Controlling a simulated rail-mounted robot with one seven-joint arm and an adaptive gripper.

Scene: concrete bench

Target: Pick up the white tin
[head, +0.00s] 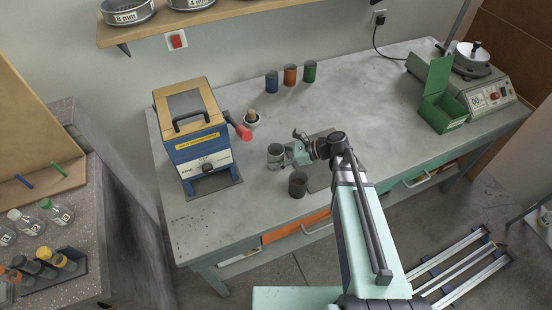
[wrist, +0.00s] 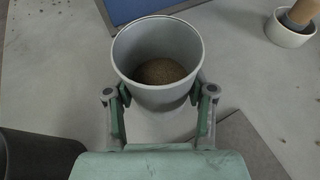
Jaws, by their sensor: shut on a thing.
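The white tin (head: 275,158) is a pale, open-topped can near the middle of the bench, right of the blue machine. In the wrist view the white tin (wrist: 158,98) stands upright, with brown granular material inside. My gripper (head: 284,154) reaches it from the right. In the wrist view my gripper (wrist: 160,112) has a finger on each side of the tin, shut on its wall. The tin's underside is hidden, and I cannot tell whether it touches the bench.
A dark tin (head: 298,185) stands close in front, also at the lower left of the wrist view (wrist: 35,155). A blue machine (head: 200,140) stands left. A mortar with pestle (head: 251,121) and coloured cups (head: 290,75) stand behind. The bench's right middle (head: 370,110) is clear.

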